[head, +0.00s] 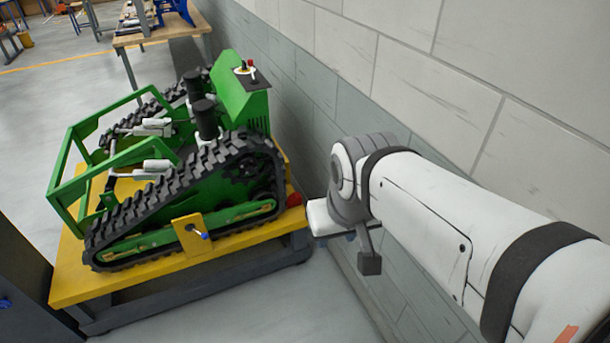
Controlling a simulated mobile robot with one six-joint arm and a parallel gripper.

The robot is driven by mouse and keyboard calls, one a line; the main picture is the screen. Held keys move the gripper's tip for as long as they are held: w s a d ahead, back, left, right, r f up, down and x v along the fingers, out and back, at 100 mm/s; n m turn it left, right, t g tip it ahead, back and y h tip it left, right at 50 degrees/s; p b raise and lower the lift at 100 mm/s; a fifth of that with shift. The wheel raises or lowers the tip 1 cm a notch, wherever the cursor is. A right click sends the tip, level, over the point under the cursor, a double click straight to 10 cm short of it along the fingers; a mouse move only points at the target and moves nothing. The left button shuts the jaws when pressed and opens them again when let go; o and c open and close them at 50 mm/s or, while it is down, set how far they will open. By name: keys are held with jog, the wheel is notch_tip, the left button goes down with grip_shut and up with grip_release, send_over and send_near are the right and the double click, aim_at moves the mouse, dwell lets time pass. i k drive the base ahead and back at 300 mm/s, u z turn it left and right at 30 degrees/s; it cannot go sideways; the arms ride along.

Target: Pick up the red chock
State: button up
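The red chock (294,198) sits on the right end of the yellow platform, against the rear of the near black track. Only a small part of it shows. My arm reaches in from the right, and its end (347,225) is just right of the platform's corner, close to the chock. The fingers of my gripper cannot be made out clearly behind the wrist, so I cannot tell whether it touches the chock or is open.
A green tracked carrier (240,105) stands on the yellow platform (75,283). A yellow bracket with a blue-tipped handle (190,235) is on its near side. A block wall (410,60) runs close behind my arm. Clear grey floor (285,310) lies in front. A workbench (135,38) stands at the back.

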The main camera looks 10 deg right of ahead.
aim_at(295, 200)
jog(key=z, duration=0.1)
jog(key=i, duration=1)
jog(key=z, duration=0.1)
jog(key=k, duration=0.6)
jog(key=u, duration=0.4)
jog(key=i, duration=1.05)
jog(key=z, duration=0.2)
